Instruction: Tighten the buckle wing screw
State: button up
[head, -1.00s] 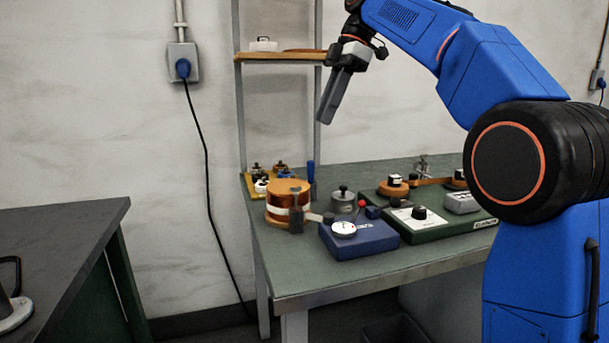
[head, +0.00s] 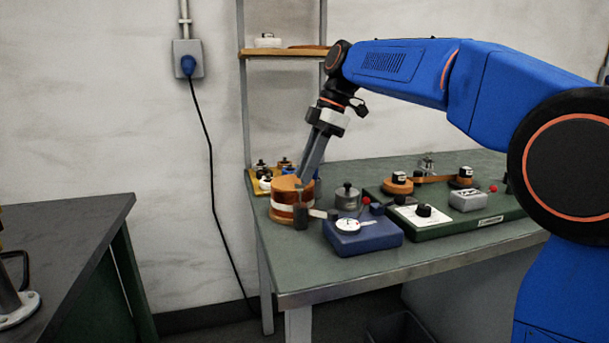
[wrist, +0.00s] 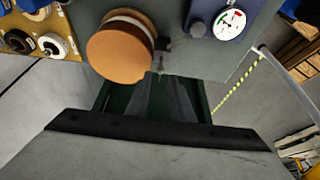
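A copper-orange drum (head: 284,212) with a pale band around it stands at the table's left end; its top also shows in the wrist view (wrist: 120,55). A dark buckle block (head: 300,216) sits at the drum's front right side and shows as a dark fitting in the wrist view (wrist: 162,44). A small greenish piece (wrist: 160,71), perhaps the wing screw, is beside the drum's edge near my fingertips. My gripper (head: 303,178) points down over the drum's right edge. Its fingers look close together; whether they touch or grip the screw cannot be seen.
A blue box with a dial gauge (head: 348,226) stands just right of the buckle. A metal weight (head: 347,197) is behind it. A yellow tray of small parts (head: 262,187) is behind the drum. A shelf post rises behind.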

jog(key=shift+x, duration=0.8)
grip_shut()
